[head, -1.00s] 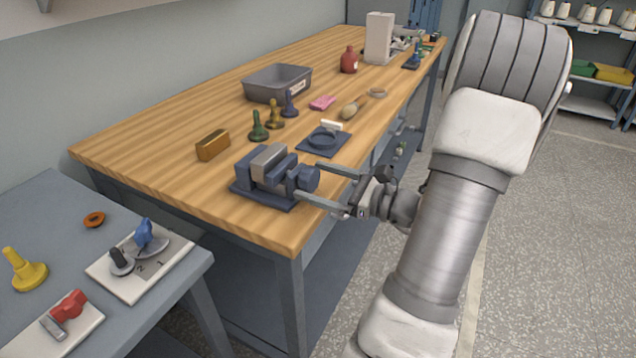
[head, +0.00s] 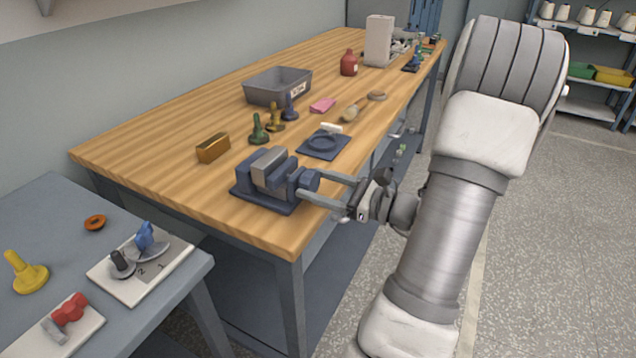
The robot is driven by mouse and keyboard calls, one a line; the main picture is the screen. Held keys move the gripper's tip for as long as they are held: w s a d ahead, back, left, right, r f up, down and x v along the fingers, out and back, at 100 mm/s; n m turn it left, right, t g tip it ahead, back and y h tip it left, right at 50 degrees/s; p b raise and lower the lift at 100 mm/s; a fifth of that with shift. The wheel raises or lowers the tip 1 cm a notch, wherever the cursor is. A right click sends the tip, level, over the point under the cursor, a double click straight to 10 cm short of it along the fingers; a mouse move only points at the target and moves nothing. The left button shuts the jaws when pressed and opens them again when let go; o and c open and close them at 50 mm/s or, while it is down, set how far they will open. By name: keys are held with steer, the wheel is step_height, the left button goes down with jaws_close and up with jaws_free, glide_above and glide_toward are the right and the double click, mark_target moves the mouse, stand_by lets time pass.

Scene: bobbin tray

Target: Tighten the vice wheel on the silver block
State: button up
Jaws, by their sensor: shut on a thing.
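The blue vice (head: 251,180) sits on the near corner of the wooden bench. The silver block (head: 270,168) stands between its jaws, its top rising above them. The vice wheel (head: 306,182) is the dark blue round part on the vice's right side. My gripper (head: 318,186) reaches in from the right, and its two fingers are shut on the wheel, one on the far side and one on the near side. The wheel is partly hidden by the fingers. I cannot tell whether both jaws touch the block.
A brass block (head: 213,148) lies left of the vice. A blue plate with a ring (head: 323,144) lies behind it, with green (head: 258,131), gold and blue spool-like pieces and a grey bin (head: 277,88) farther back. A lower grey table (head: 60,215) stands at the left.

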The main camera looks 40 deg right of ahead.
steer(key=m+p, duration=0.1)
steer(key=p, duration=0.1)
steer(key=m+p, duration=0.2)
steer(key=p, duration=0.1)
steer(key=shift+r, duration=0.3)
steer(key=m+p, duration=0.5)
steer(key=p, duration=0.2)
steer(key=shift+f+m, duration=0.1)
steer(key=shift+m, duration=0.2)
steer(key=m+p, duration=0.5)
steer(key=shift+d+f, duration=0.1)
steer(key=shift+f, duration=0.05)
steer(key=shift+f+m+p, duration=0.2)
steer(key=shift+m+p, duration=1.35)
steer(key=shift+m, duration=0.85)
steer(key=o, duration=1.3)
steer(key=shift+o, duration=0.2)
